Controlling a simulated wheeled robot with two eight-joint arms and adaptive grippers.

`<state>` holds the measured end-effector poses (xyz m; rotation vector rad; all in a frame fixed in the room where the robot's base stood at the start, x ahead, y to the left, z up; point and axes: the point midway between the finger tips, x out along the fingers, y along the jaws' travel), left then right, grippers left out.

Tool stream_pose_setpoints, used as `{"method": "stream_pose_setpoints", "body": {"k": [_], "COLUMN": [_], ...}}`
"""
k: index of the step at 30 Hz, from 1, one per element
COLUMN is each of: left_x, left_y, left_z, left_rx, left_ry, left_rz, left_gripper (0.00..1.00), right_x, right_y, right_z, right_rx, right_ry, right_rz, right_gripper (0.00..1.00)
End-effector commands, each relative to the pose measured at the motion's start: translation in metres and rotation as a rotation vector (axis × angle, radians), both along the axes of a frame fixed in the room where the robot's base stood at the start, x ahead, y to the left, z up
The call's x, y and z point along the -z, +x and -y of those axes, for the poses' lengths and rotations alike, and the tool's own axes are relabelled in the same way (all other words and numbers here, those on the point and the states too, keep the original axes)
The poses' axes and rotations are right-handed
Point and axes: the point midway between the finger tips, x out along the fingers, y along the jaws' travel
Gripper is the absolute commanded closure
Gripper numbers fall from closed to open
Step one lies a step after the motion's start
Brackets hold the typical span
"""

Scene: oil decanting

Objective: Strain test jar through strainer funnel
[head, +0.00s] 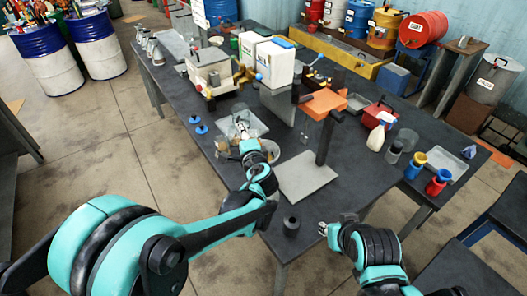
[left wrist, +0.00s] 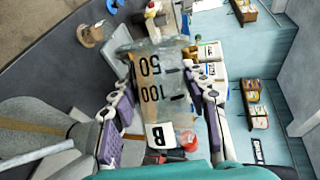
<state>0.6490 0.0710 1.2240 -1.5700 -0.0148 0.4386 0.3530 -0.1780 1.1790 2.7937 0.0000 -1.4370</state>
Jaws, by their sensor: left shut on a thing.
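My left gripper (head: 249,146) is shut on a clear graduated jar. In the left wrist view the jar (left wrist: 160,85) stands between the two fingers (left wrist: 163,108), with marks 50 and 100 and a white label B. In the head view the jar (head: 241,127) is small and partly hidden by the gripper, over or near a shallow clear tray.
White jugs (head: 275,60) and a beige machine (head: 209,71) stand behind. A dark cylinder (head: 291,225) stands in front.

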Motion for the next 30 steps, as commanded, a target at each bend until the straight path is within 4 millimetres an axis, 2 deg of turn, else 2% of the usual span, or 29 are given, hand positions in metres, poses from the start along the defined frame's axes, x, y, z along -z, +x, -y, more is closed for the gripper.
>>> {"method": "stream_pose_setpoints", "body": {"k": [30], "left_x": [0.002], "left_y": [0.0], "left_z": [0.003], "left_rx": [0.001], "left_ry": [0.099], "left_rz": [0.014], "left_gripper": [0.89], "right_x": [0.013], "right_y": [0.0], "right_z": [0.0], "right_rx": [0.0], "right_ry": [0.0], "right_rz": [0.0], "right_gripper": [0.71]}}
